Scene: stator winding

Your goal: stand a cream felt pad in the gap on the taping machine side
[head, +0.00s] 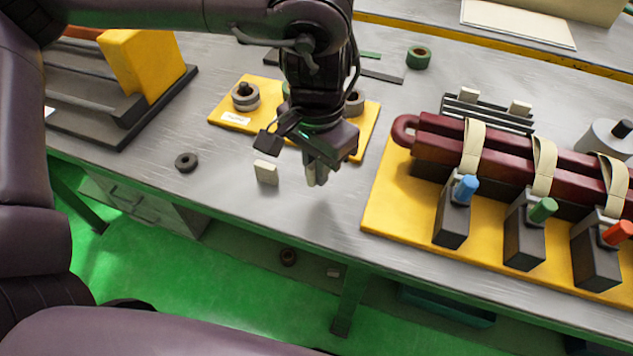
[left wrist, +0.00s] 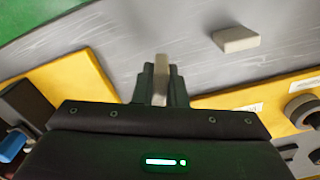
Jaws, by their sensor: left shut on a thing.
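My left gripper (head: 316,172) is shut on a cream felt pad and holds it just above the grey bench. The held pad (left wrist: 160,79) shows as a narrow upright piece between the fingers in the left wrist view. A second cream pad (head: 265,172) rests on the bench to the left of the gripper, apart from it; it also shows in the left wrist view (left wrist: 236,40). A dark slotted block (head: 487,113) at the right has two cream pads (head: 468,95) (head: 520,108) at its top. I cannot tell which gap faces the taping machine. My right gripper is not visible.
A yellow fixture (head: 378,215) at the right carries a dark red coil (head: 500,148) with cream straps and blue, green and red-topped clamps. A yellow plate (head: 222,112) with rolls lies behind the gripper. A black ring (head: 186,162) and green roll (head: 419,57) lie on the bench.

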